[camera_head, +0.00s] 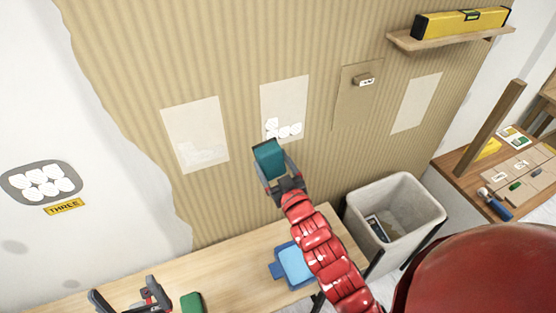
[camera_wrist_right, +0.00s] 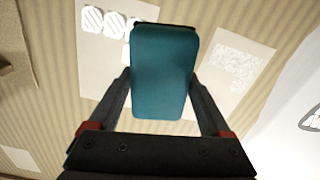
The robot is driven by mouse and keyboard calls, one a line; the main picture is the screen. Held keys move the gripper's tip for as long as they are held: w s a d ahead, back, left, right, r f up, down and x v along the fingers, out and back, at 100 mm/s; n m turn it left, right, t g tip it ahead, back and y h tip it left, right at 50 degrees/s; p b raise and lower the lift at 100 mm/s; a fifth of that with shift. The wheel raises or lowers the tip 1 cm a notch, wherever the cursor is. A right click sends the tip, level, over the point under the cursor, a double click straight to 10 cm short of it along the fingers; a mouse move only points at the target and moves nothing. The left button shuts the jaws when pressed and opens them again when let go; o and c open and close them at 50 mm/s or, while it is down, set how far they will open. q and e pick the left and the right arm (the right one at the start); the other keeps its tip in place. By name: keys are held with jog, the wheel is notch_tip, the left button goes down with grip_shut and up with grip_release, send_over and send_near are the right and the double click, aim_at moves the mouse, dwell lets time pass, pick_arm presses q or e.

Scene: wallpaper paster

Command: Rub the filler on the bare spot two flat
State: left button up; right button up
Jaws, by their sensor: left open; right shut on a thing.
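The second pale bare patch (camera_head: 284,95) on the striped wall has several raised white filler blobs (camera_head: 292,129) at its lower part. The blobs also show at the top left of the right wrist view (camera_wrist_right: 92,18). My right gripper (camera_head: 274,170) is shut on a teal block (camera_head: 268,157), held upright just below and left of the blobs in the head view. The block (camera_wrist_right: 162,70) hides part of the patch; I cannot tell whether it touches the wall. My left gripper (camera_head: 130,296) is open and empty at the bottom left.
The left patch (camera_head: 193,130) has a thin whitish smear low down. A panel with a switch (camera_head: 364,80) and another patch (camera_head: 417,102) are to the right. Below are a table (camera_head: 225,273) with a blue tray (camera_head: 296,264) and green block (camera_head: 192,303), and a grey bin (camera_head: 421,228).

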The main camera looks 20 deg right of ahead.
aim_at(255, 133)
jog(key=shift+w, duration=0.1)
jog(key=shift+w+b, duration=0.35)
jog(key=shift+w, duration=0.1)
jog(key=w+b, duration=0.2)
jog(key=w, duration=0.3)
jog(key=shift+w+a, duration=0.1)
jog(key=shift+w, duration=0.15)
jog(key=shift+w, duration=1.25)
dwell(1.4)
jog(key=shift+r, duration=0.1)
dwell(1.2)
dwell(0.5)
